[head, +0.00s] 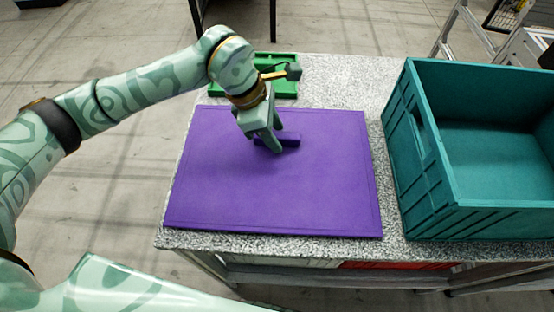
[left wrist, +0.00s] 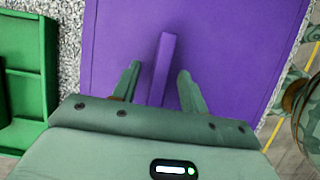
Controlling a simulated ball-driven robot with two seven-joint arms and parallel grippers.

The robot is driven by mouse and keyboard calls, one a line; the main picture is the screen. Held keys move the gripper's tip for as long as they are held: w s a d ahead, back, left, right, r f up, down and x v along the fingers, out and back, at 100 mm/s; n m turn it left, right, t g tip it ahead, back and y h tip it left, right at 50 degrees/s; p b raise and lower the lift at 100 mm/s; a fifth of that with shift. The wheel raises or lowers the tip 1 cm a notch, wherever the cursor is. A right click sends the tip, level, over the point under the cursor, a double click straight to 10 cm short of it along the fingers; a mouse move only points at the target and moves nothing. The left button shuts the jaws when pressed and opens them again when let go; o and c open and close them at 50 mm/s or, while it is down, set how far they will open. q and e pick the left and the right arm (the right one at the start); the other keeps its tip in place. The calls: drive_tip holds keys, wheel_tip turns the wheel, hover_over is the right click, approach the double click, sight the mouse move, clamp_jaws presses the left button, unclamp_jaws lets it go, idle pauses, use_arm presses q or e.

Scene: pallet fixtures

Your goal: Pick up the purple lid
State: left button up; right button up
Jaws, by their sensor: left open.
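The purple lid (head: 230,200) lies flat on the speckled grey table, left of the teal crate. A raised purple handle bar (head: 290,141) stands at its middle. My left gripper (head: 277,148) is over the lid, pointing down, with its fingers at the handle. In the left wrist view the lid (left wrist: 220,40) fills the middle, and the handle (left wrist: 164,65) runs between the two open fingers (left wrist: 158,82), with a gap on both sides. The handle's near end is hidden behind the gripper body. My right gripper is not in view.
An open, empty-looking teal crate (head: 405,150) stands on the table (head: 340,85) at the right, close to the lid's right edge. A green divided tray (head: 284,90) lies behind the lid, partly hidden by my left arm. It also shows in the left wrist view (left wrist: 50,75).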

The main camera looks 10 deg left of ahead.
use_arm(q)
drive_tip(key=shift+r, duration=0.1)
drive_tip(key=shift+f, duration=0.3)
idle(0.5)
clamp_jaws()
